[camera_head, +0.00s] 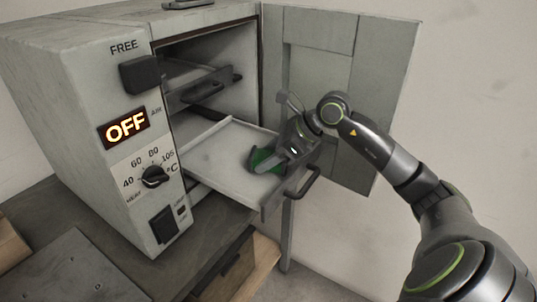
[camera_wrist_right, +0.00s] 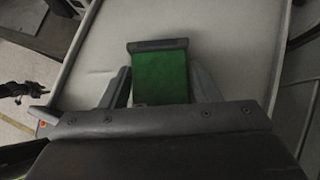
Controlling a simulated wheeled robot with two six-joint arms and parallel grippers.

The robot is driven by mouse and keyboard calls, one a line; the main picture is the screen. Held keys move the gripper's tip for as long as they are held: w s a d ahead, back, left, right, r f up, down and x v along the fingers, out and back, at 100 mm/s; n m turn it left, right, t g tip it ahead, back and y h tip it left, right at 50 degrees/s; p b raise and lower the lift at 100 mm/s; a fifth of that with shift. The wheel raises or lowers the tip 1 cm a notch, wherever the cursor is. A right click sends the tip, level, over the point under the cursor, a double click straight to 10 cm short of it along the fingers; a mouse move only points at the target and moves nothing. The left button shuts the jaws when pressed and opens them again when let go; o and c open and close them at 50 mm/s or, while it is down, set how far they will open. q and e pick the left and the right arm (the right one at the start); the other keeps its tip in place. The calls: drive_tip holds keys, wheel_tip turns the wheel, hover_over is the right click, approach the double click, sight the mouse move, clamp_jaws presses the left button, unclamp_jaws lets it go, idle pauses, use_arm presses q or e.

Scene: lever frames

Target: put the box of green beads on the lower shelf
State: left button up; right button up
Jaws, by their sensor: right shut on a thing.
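The box of green beads (camera_head: 260,157) is between the fingers of my right gripper (camera_head: 272,163), over the right part of the pulled-out lower shelf (camera_head: 212,158). The gripper is shut on it. In the right wrist view the green box (camera_wrist_right: 160,76) has a dark edge at its far end and a finger on each side, with the pale shelf (camera_wrist_right: 230,35) around it. I cannot tell whether the box touches the shelf. My left gripper does not show in the head view.
The grey oven (camera_head: 85,110) has a lit OFF display, a dial and switches. Its door (camera_head: 325,85) stands open behind my right arm. An upper shelf (camera_head: 205,88) is inside the oven. The lower shelf has a dark front handle (camera_head: 302,190). A dark bench (camera_head: 80,265) is below.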

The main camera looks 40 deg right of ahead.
drive_tip(key=o, duration=0.6)
drive_tip(key=shift+f+b, duration=0.15)
drive_tip(key=shift+b, duration=0.15)
drive_tip(key=o, duration=0.5)
drive_tip(key=shift+c, duration=0.2)
